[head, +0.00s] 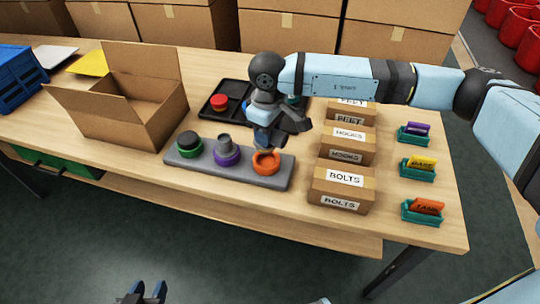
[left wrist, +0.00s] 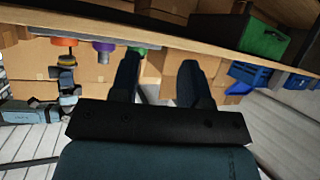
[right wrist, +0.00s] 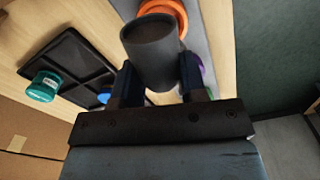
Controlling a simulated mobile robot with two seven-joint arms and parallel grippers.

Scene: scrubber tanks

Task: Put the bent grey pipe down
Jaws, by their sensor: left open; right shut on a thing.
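The bent grey pipe (right wrist: 152,52) is between the fingers of my right gripper (right wrist: 150,85); the right wrist view shows its round dark end. In the head view my right gripper (head: 268,142) hangs just above the orange ring (head: 266,168) at the right end of the grey base (head: 225,172); part of the dark grey pipe (head: 294,121) sticks out to its right. I cannot tell whether the pipe touches the ring. My left gripper (head: 145,293) is open and empty, low in front of the table. Its fingers show apart in the left wrist view (left wrist: 160,85).
The base also bears a purple ring (head: 228,158) with a grey stub and a green ring (head: 189,150) with a dark top. A black tray (head: 207,114) lies behind. Labelled boxes (head: 343,190) stand right, an open carton (head: 150,110) left.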

